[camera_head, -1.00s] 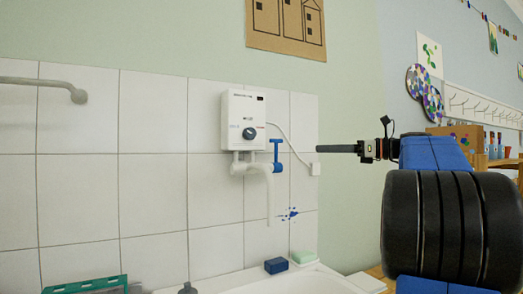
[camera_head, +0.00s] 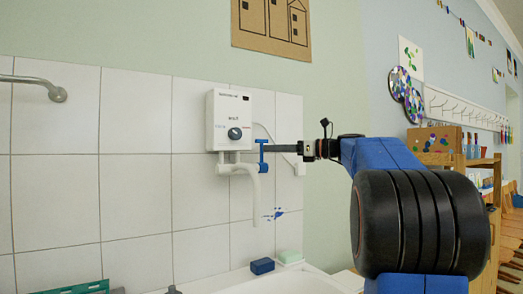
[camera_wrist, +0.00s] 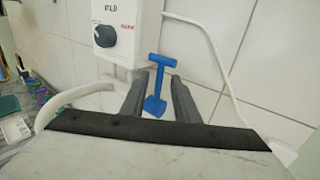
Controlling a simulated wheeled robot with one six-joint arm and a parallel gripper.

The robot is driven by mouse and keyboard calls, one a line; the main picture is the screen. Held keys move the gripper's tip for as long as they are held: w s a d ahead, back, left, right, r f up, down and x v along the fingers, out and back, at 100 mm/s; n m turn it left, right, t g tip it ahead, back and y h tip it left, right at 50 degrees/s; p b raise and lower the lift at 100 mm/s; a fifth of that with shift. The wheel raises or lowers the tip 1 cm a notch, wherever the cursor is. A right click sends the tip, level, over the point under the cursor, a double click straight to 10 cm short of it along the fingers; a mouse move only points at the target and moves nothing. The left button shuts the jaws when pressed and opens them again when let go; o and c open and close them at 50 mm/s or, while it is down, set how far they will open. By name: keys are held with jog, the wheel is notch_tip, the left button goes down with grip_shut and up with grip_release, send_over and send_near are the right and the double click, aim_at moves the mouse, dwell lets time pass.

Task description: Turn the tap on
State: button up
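The blue T-shaped tap handle (camera_head: 262,158) sits on the white tap (camera_head: 256,190), below the white water heater (camera_head: 229,120). In the wrist view the blue handle (camera_wrist: 158,84) stands upright between the two dark fingers of my gripper (camera_wrist: 157,77), with its crossbar near the fingertips and its rounded lower end nearer the palm. The fingers are apart, with gaps visible on both sides of the stem. In the head view my gripper (camera_head: 272,146) reaches in from the right, level with the handle's upper part. Whether a finger touches the handle is hard to tell.
The heater has a dark dial (camera_head: 235,133). A white hose (camera_head: 283,149) runs right of the handle, close to my gripper.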

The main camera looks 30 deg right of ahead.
aim_at(262, 163)
jog(key=shift+x, duration=2.55)
grip_shut()
